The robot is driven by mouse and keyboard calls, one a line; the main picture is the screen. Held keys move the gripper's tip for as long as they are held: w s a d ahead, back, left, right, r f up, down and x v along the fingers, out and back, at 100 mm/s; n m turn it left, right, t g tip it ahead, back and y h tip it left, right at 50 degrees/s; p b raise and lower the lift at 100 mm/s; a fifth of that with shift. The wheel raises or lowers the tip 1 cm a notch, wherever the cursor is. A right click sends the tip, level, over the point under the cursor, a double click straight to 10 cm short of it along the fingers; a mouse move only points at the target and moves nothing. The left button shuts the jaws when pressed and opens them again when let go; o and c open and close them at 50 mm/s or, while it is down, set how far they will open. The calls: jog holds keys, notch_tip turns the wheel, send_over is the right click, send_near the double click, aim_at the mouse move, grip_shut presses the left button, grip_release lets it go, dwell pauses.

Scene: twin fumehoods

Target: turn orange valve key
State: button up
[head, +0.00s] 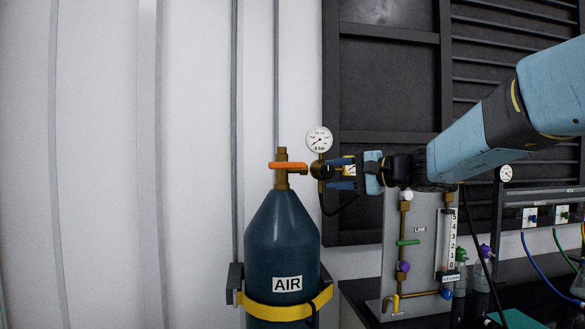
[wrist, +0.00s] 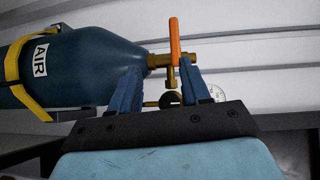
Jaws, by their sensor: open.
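The orange valve key (head: 287,166) sits across the brass valve on top of the dark blue AIR cylinder (head: 283,235). My gripper (head: 342,172) is to the right of the key in the head view, close by the brass regulator fitting. In the wrist view the orange key (wrist: 174,42) appears as an upright bar just beyond the fingertips. There my gripper (wrist: 161,66) has its two blue fingers apart, with brass fitting visible between them. Nothing is held, and the key appears clear of both fingers. Part of the fitting is hidden behind the fingers in the head view.
A pressure gauge (head: 319,139) stands above the regulator near my gripper. A yellow strap (head: 284,311) holds the cylinder at the wall. A LINE panel (head: 421,260) with a green handle and flow tube stands to the right. The pale wall left of the cylinder is clear.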

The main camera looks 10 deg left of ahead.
aim_at(292, 167)
jog(key=shift+m+t+y, duration=0.3)
jog(key=shift+t+y, duration=0.1)
jog(key=x, duration=0.5)
jog(key=w+r+x, duration=0.1)
jog(key=x, duration=0.8)
jog(key=shift+w+r, duration=0.15)
jog(key=shift+w, duration=0.3)
jog(key=shift+c, duration=0.3)
grip_shut()
